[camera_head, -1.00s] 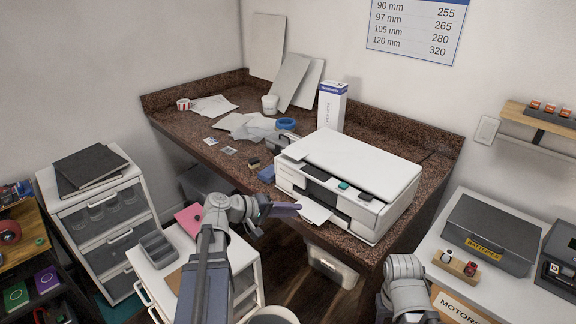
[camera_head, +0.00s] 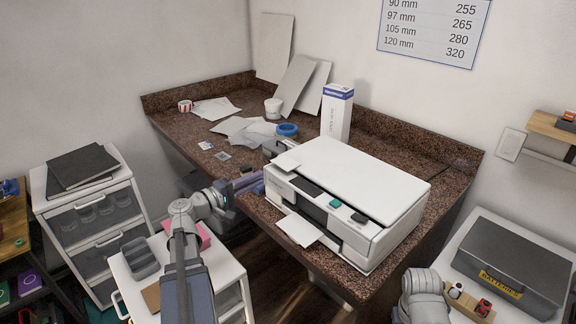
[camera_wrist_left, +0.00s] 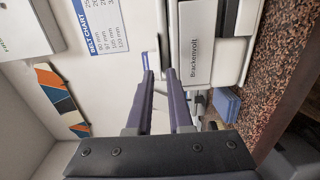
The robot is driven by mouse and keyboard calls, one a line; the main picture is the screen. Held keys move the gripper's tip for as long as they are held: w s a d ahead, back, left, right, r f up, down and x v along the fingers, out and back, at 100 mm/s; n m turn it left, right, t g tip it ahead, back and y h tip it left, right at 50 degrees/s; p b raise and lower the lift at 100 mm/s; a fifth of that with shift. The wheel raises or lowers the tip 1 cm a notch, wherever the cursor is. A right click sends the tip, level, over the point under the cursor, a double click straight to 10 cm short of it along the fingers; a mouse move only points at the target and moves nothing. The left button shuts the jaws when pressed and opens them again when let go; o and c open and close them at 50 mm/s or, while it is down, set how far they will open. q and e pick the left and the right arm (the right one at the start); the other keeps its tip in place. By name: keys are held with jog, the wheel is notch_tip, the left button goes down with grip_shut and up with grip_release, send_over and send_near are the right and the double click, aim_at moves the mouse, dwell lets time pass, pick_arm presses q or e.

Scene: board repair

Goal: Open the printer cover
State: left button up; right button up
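The white printer (camera_head: 308,207) stands on the speckled counter, with a paper sheet (camera_head: 300,230) sticking out of its front. Its flat white cover (camera_head: 350,175) lies over the top and looks down. My left gripper (camera_head: 262,180) is beside the printer's left end, partly overlapping the dark small items there. In the left wrist view its two purple fingers (camera_wrist_left: 159,74) stand apart with a narrow gap, with the white printer body (camera_wrist_left: 205,62) close beyond and to the right of the tips. Contact cannot be told. My right gripper is out of view; only part of that arm shows.
A tall white box (camera_head: 337,115), a blue tape roll (camera_head: 287,129) and loose papers (camera_head: 250,130) lie behind and left of the printer. A drawer cart (camera_head: 140,285) stands below my left arm. A grey battery case (camera_head: 515,255) sits on the right table.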

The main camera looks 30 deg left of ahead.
aim_at(279, 166)
pick_arm(q)
jog(key=x, duration=0.8)
jog(key=shift+w+a, duration=0.1)
jog(key=shift+w, duration=0.05)
grip_shut()
dwell(1.6)
